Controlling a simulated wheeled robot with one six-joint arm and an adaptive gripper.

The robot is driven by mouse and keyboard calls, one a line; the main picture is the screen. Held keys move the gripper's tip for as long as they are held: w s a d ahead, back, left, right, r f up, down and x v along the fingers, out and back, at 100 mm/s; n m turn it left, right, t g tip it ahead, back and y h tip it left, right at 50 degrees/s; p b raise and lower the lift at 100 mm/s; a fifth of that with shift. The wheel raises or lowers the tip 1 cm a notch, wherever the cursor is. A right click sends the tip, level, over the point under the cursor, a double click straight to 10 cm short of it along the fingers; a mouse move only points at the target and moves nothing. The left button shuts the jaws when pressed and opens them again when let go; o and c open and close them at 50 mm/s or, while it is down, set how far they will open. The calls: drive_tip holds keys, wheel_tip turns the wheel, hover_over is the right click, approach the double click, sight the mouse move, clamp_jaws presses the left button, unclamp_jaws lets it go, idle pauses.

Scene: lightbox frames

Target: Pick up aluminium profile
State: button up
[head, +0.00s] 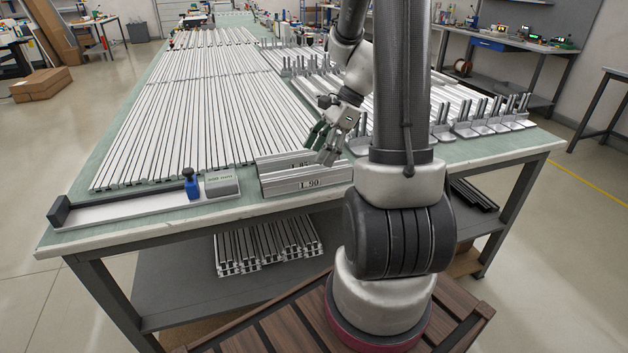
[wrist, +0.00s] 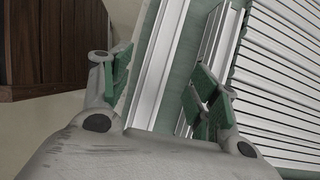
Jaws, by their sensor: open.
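A short aluminium profile (head: 284,184) with a label reading L 90 lies near the front edge of the table. A second labelled profile (head: 276,164) lies just behind it. My gripper (head: 322,146) is above the right part of these two, partly in front of the rear one. In the wrist view my gripper (wrist: 160,86) is open, with green pads on both fingers. A silvery profile (wrist: 166,50) runs between the fingers there; whether the pads touch it is unclear. Another profile (wrist: 222,42) passes beside the right finger, which partly hides it.
Long profiles (head: 200,110) cover the left of the green-topped table (head: 75,205). A measuring stop (head: 135,208) with a blue clamp lies at the front left. Upright metal brackets (head: 490,118) stand at the right. More profiles (head: 265,243) lie on the lower shelf.

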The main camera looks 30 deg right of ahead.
sight(310, 170)
drive_tip(key=shift+a+f, duration=0.2)
drive_tip(key=shift+f, duration=0.2)
drive_tip(key=x, duration=0.7)
drive_tip(key=shift+d, duration=0.1)
drive_tip(key=c, duration=1.2)
